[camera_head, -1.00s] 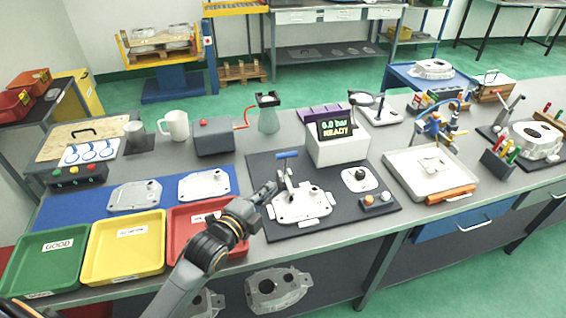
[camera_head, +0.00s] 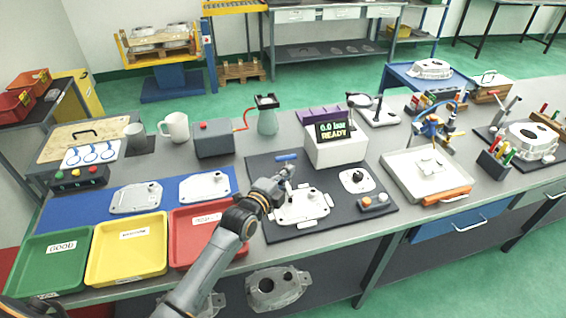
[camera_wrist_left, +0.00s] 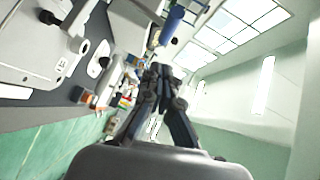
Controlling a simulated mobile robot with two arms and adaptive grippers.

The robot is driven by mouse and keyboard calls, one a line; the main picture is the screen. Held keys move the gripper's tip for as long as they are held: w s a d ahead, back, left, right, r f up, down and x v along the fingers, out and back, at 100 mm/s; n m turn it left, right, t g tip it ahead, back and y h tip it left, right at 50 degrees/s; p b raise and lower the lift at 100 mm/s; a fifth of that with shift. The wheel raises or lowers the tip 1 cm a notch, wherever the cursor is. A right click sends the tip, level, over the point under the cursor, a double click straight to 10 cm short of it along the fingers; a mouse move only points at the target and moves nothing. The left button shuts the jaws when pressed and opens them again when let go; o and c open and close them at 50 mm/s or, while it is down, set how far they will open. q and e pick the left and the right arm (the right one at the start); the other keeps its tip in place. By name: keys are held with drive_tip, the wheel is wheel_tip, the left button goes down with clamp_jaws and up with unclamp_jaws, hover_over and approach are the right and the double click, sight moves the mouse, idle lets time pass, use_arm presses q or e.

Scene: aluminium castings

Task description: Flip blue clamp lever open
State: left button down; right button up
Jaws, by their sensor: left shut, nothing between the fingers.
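The clamp's blue lever handle (camera_head: 287,157) lies level above the dark mat, behind the white casting (camera_head: 302,208) in the head view. In the left wrist view the blue handle (camera_wrist_left: 172,24) shows just beyond the fingertips, near the top. My left gripper (camera_head: 286,174) is shut and empty, just in front of the handle and over the clamp's arm. The gripper hides part of the clamp in the head view. In the left wrist view its fingers (camera_wrist_left: 159,72) come together at the tips, with a small gap to the handle. My right gripper is not in view.
The white box with the "0.0 bar READY" display (camera_head: 335,150) stands right of the clamp. The red tray (camera_head: 207,235) lies left of the mat (camera_head: 370,219). A grey box with a red button (camera_head: 214,139) and a flask (camera_head: 267,122) stand behind.

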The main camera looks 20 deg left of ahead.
sight(290, 159)
use_arm(q)
drive_tip(key=shift+w+a+f+p, duration=0.2)
drive_tip(key=shift+w+a, duration=0.4)
drive_tip(key=shift+w, duration=0.2)
drive_tip(key=shift+w+a+f+p, duration=0.1)
drive_tip(key=shift+w+a+f, duration=0.05)
drive_tip(key=shift+w+a, duration=0.55)
drive_tip(key=shift+w+d, duration=0.15)
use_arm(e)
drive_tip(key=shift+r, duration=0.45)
